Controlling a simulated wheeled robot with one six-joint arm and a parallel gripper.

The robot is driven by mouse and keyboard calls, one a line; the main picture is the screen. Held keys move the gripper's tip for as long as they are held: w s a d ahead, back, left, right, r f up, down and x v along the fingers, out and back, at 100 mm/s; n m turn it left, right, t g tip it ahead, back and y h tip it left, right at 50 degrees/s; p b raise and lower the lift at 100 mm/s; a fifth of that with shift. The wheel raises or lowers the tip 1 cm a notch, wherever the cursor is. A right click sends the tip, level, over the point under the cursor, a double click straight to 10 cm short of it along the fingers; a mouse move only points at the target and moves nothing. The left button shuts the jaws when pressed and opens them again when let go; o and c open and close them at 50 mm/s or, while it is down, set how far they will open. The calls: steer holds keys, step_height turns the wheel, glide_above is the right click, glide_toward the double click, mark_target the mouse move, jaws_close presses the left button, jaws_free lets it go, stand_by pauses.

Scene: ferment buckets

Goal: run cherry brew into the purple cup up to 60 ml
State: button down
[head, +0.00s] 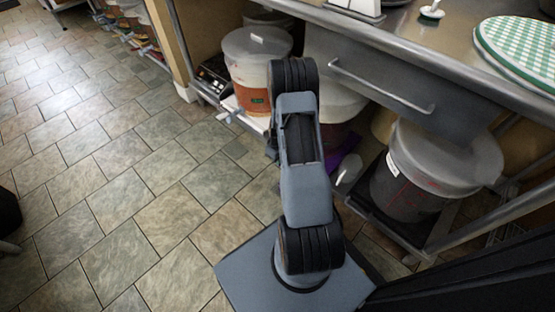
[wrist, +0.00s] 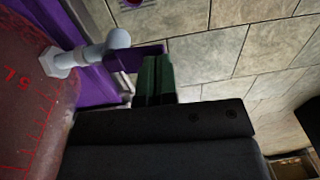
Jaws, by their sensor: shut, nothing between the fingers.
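A bucket of red liquid (wrist: 30,95) with red scale marks fills the left of the wrist view. Its white tap (wrist: 85,55) sticks out to the right over a purple surface (wrist: 85,15). My gripper (wrist: 153,78) is shut and empty, its dark green fingertips just right of the tap. A flat purple piece (wrist: 137,56) lies right by the fingertips; I cannot tell what it belongs to or whether they touch. I cannot make out the purple cup for certain.
A grey lidded bucket (head: 420,185) stands right on a low shelf. The steel counter (head: 440,50) and drawer (head: 380,85) overhang. The tiled floor (head: 130,190) at left is clear.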

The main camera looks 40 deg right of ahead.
step_height(320, 180, up, 14)
steer(key=d+p, duration=0.2)
steer(key=p, duration=0.4)
steer(key=shift+w+d, duration=0.15)
steer(key=shift+w, duration=0.05)
steer(key=shift+f, duration=0.15)
steer(key=a+r+t+p, duration=0.1)
steer(key=a+r+p, duration=0.35)
steer(key=r, duration=0.55)
steer(key=a+r+p, duration=0.3)
steer(key=r+p, duration=0.2)
steer(key=r, duration=0.5)
steer(key=a+r+t+p, duration=0.1)
steer(key=a+r+p, duration=0.3)
steer(key=r, duration=0.6)
steer(key=s+a+r+p, duration=0.3)
steer(key=s+r+p, duration=0.1)
steer(key=r, duration=0.4)
steer(key=s+a+r+m+t+p, duration=0.1)
steer(key=s+a+r+p, duration=0.3)
steer(key=r+p, duration=0.2)
steer(key=s+a+r+m+p, duration=0.1)
steer(key=s+a+r+p, duration=0.2)
steer(key=r, duration=0.8)
steer(key=s+p, duration=0.1)
steer(key=p, duration=0.1)
steer(key=shift+s+a+t+h+p, duration=0.4)
